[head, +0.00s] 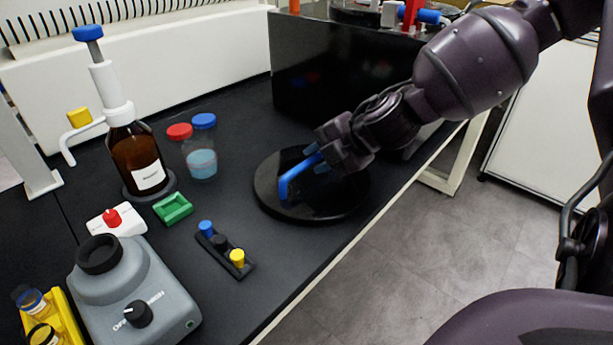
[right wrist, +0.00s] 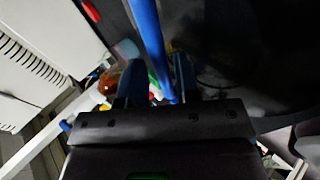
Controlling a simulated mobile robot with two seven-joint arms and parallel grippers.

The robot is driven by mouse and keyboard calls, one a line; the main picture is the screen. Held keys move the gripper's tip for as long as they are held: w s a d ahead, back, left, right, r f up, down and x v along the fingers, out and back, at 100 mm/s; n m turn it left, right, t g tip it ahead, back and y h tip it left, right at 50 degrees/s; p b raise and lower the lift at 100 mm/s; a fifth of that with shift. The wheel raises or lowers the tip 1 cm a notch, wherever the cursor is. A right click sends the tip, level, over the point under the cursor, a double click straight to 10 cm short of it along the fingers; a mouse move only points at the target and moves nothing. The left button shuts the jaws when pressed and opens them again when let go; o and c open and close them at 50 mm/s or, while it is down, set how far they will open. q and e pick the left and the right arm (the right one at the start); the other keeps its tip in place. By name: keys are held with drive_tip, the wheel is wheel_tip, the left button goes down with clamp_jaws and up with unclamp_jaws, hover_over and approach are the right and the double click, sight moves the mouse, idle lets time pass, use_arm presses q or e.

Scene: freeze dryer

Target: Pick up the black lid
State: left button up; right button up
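The black lid (head: 268,187) is a flat round disc with a blue bar handle (head: 290,180), lying on the black bench near its front edge. My right gripper (head: 317,164) is at the handle, reaching in from the upper right. In the right wrist view, the blue handle (right wrist: 152,45) runs between the two fingers of the right gripper (right wrist: 158,75). Slivers of background show beside the handle, so the fingers look open around it. The lid lies flat, with part of it hidden under the gripper. My left gripper is not in view.
A black box (head: 330,75) stands behind the lid. A brown bottle (head: 133,150), clear containers (head: 200,163), a green tray (head: 173,208), a black rack (head: 220,243) and a grey mixer (head: 140,290) stand to the left. Bench between rack and lid is clear.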

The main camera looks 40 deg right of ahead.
drive_tip(key=shift+w+a+f+b, duration=0.15)
drive_tip(key=shift+w+f+b, duration=0.25)
drive_tip(key=shift+f, duration=0.5)
drive_tip(key=shift+w+f, duration=0.1)
drive_tip(key=shift+w, duration=0.2)
drive_tip(key=shift+w+a, duration=0.1)
drive_tip(key=shift+r, duration=0.3)
clamp_jaws()
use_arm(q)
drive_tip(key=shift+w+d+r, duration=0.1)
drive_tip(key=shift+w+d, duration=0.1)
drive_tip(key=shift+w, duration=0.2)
use_arm(e)
drive_tip(key=shift+r, duration=0.1)
